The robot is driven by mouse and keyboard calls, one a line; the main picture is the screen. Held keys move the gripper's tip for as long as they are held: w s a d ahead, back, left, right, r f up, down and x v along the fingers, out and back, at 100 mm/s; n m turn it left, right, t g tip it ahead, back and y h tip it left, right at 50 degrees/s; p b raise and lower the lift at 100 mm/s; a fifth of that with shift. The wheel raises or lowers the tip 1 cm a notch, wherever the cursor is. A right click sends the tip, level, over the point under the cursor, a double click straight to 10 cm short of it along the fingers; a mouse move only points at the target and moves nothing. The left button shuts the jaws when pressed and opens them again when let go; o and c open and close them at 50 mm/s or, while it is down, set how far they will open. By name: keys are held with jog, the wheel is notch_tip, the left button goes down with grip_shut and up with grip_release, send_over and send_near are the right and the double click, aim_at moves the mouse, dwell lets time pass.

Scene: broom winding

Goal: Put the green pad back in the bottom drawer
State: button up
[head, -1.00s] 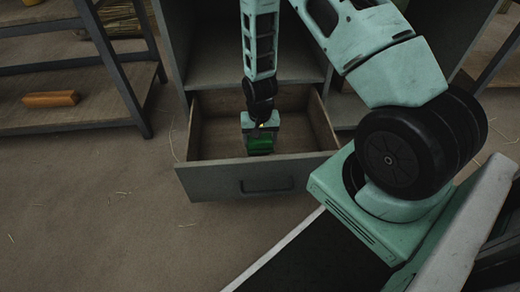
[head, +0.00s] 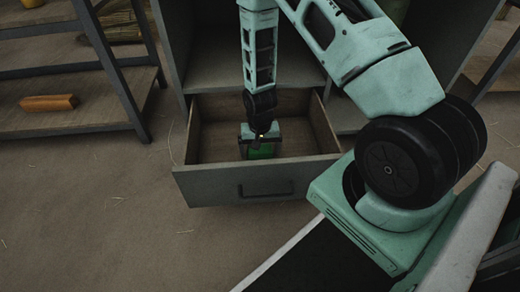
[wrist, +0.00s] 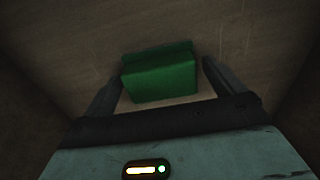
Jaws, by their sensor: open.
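The green pad (head: 261,152) is inside the open bottom drawer (head: 262,182), below my gripper (head: 259,147). In the wrist view the green pad (wrist: 160,72) lies on or just above the brown drawer floor, between and slightly beyond the fingers of my gripper (wrist: 158,78). The fingers are apart, with a gap visible on each side of the pad. My gripper points down inside the drawer, and its body hides part of the pad in the head view.
The drawer belongs to a grey cabinet (head: 172,50) and is pulled out toward me. A shelf rack (head: 108,70) stands at left with an orange-brown block (head: 48,103) on its lower board. The floor in front of the drawer is clear apart from straw bits.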

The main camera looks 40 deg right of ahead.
notch_tip(320, 180, up, 12)
jog(key=p, duration=0.8)
jog(key=s+a+r+n+y, duration=0.1)
jog(key=s+a+r+n, duration=0.15)
jog(key=a+r, duration=0.55)
jog(key=s+a+r+n, duration=0.1)
jog(key=a+r+n, duration=0.3)
jog(key=a+r, duration=0.35)
jog(key=s+a+r+n, duration=0.3)
jog(key=s+r+n, duration=0.1)
jog(key=s, duration=0.4)
jog(key=s+a+r+n, duration=0.4)
jog(key=s+r, duration=0.3)
jog(key=s, duration=0.1)
jog(key=shift+s+a+r, duration=0.2)
jog(key=shift+s+r, duration=0.1)
jog(key=shift+s, duration=0.05)
notch_tip(320, 180, up, 46)
jog(key=p, duration=4.6)
jog(key=shift+r, duration=0.15)
